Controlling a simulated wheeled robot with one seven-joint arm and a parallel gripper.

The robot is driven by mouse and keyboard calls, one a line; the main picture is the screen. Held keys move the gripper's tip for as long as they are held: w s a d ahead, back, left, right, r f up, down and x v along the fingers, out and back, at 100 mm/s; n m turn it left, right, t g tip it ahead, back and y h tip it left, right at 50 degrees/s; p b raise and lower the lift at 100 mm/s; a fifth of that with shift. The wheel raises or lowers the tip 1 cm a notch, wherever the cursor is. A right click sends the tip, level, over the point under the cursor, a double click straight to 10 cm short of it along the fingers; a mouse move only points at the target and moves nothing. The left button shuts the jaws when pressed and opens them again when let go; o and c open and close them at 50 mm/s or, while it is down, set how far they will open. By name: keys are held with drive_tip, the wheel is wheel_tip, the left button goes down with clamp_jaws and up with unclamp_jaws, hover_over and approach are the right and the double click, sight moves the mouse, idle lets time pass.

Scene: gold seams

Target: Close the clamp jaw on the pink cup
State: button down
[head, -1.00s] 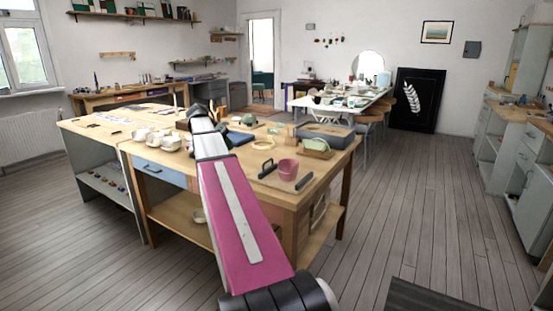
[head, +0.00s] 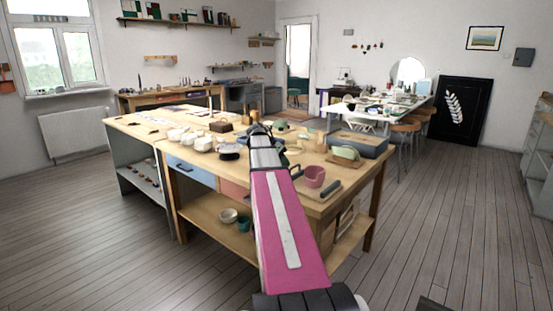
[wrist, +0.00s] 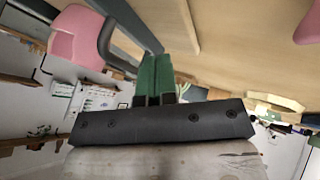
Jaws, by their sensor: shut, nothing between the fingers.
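The pink cup (head: 314,176) stands on the workbench near its right front corner. A dark clamp jaw with a handle (head: 295,171) is on its left and a dark bar (head: 330,190) on its right front. Whether either touches the cup is too small to tell. In the tilted wrist view, the pink cup (wrist: 76,38) is at upper left, with the dark looped handle (wrist: 108,42) beside it. My gripper (wrist: 154,62) is shut and empty, its green fingers together, close to the handle. In the head view my arm hides the gripper's fingers.
A green piece in a wooden holder (head: 346,154) and a grey box (head: 359,144) are behind the cup. White cups (head: 203,143) stand left of my arm. The bench's lower shelf (head: 208,207) holds bowls. The floor to the right is clear.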

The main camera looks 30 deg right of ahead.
sight(295, 175)
drive_tip(key=shift+s+d+r, duration=0.15)
drive_tip(key=shift+s+d, duration=0.1)
drive_tip(key=shift+s, duration=0.35)
drive_tip(key=shift+s+d+r, duration=0.15)
drive_tip(key=shift+s+d, duration=0.05)
drive_tip(key=shift+s, duration=0.35)
drive_tip(key=s, duration=0.1)
drive_tip(key=s+d, duration=0.1)
drive_tip(key=s, duration=0.1)
drive_tip(key=shift+s+d, duration=0.2)
drive_tip(key=shift+s, duration=0.1)
drive_tip(key=shift+w, duration=0.2)
